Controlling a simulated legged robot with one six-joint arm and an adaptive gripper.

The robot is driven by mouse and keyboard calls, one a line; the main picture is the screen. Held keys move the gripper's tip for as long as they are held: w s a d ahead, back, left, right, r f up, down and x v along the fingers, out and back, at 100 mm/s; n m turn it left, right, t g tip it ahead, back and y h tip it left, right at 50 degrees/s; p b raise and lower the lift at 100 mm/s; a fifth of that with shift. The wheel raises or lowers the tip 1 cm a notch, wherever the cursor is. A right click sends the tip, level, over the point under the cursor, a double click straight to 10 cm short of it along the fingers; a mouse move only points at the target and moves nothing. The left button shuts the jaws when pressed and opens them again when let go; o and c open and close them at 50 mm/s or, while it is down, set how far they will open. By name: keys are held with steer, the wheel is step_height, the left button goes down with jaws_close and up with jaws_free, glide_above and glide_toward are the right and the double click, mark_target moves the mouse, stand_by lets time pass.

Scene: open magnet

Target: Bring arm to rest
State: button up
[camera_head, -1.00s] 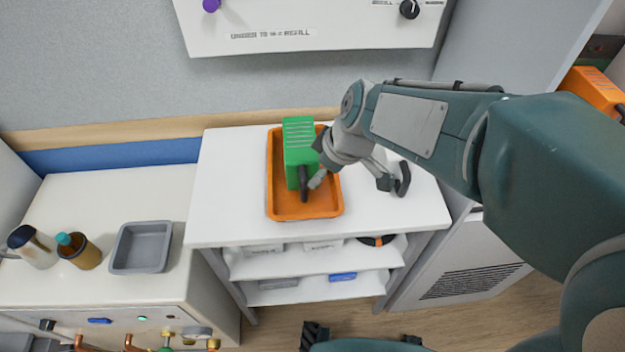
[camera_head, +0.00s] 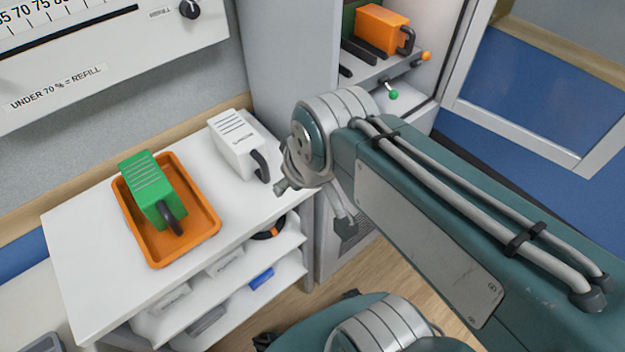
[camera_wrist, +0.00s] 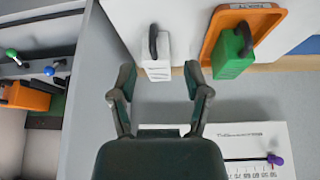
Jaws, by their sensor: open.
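My gripper (camera_wrist: 158,90) is open and empty in the wrist view, its two fingers spread apart. In the head view, my gripper (camera_head: 318,203) hangs past the right end of the white cart, partly hidden by my own wrist. A green block with a black handle (camera_head: 147,182) stands in an orange tray (camera_head: 197,211) on the cart. A white block with a black handle (camera_head: 234,143) stands on the cart right of the tray. The wrist view also shows the green block (camera_wrist: 232,55) and the white block (camera_wrist: 157,68), both apart from my fingers.
The white cart (camera_head: 80,262) has lower shelves with labelled bins and a blue item (camera_head: 262,278). An open cabinet holds an orange block (camera_head: 381,27) at the back right, near green and orange knobs. A gauge panel (camera_head: 105,60) hangs at upper left. Blue floor lies right.

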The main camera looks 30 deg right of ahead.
steer(key=shift+s+d+m+h, duration=0.4)
steer(key=shift+s+d+m, duration=0.5)
steer(key=shift+s+m, duration=0.15)
